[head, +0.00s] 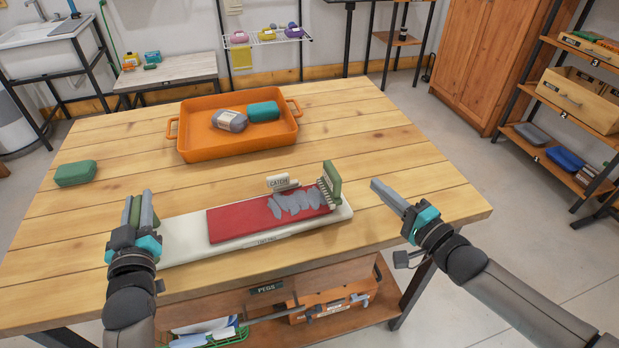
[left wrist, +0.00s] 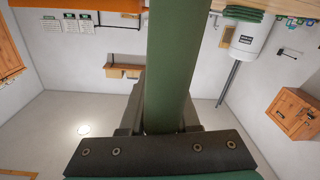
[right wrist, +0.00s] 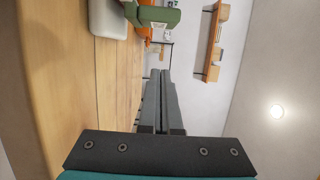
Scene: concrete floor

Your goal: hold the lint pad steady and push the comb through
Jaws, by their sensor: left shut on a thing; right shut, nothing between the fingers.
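The lint pad (head: 228,222) is a red pad on a long white board (head: 185,232) on the wooden table. Grey lint lies in clumps on its right part. The comb (head: 332,182), with a green back and pale teeth, stands upright at the pad's right end; its green back also shows in the right wrist view (right wrist: 160,16). My left gripper (head: 141,200) is shut on a green handle (left wrist: 170,65) at the board's left end. My right gripper (head: 377,184) is shut and empty, right of the comb and apart from it. A small white block marked CATCH (head: 279,183) sits behind the pad.
An orange tray (head: 190,150) with a grey and a teal bundle stands at the back of the table (head: 400,150). A green block (head: 76,173) lies at the left. The table right of the comb is clear. A shelf with several items is below.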

